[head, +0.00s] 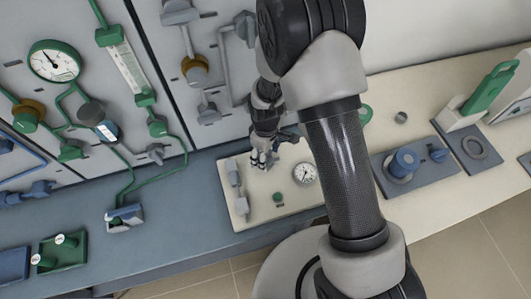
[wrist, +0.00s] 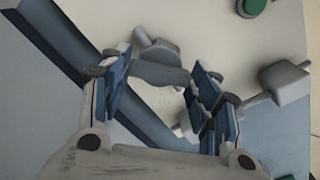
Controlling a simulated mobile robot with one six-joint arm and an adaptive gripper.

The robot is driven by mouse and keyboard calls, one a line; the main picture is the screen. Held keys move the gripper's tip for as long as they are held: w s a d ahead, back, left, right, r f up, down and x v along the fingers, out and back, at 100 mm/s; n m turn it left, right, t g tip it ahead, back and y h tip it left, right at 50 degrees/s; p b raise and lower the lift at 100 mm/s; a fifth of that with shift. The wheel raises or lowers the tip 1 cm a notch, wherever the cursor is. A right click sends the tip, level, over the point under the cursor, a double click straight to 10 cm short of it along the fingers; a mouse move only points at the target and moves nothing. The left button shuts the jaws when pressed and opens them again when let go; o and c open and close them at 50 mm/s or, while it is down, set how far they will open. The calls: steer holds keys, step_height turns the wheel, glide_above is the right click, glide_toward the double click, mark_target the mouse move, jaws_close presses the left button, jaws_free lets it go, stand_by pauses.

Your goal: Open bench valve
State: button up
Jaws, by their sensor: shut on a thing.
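The bench valve's grey handle (wrist: 160,73) lies crosswise between my fingers in the wrist view, with its rounded grey body just beyond it. My gripper (wrist: 162,68) is shut on this handle, one blue-padded finger at each end. In the head view my gripper (head: 263,160) points down at the cream bench panel (head: 260,218), near its back edge. It hides most of the valve there, so I cannot tell how far the handle is turned.
The panel also carries a white dial gauge (head: 305,173), a green button (head: 278,197) and grey fittings (head: 241,206) at its left. A wall panel with pipes and a green-rimmed gauge (head: 55,61) stands behind. A blue spool-like part (head: 403,163) sits to the right.

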steer(key=m, duration=0.4)
steer(key=shift+m, duration=2.2)
steer(key=o, duration=1)
steer(key=shift+o, duration=0.2)
steer(key=shift+r, duration=0.15)
step_height(320, 180, up, 12)
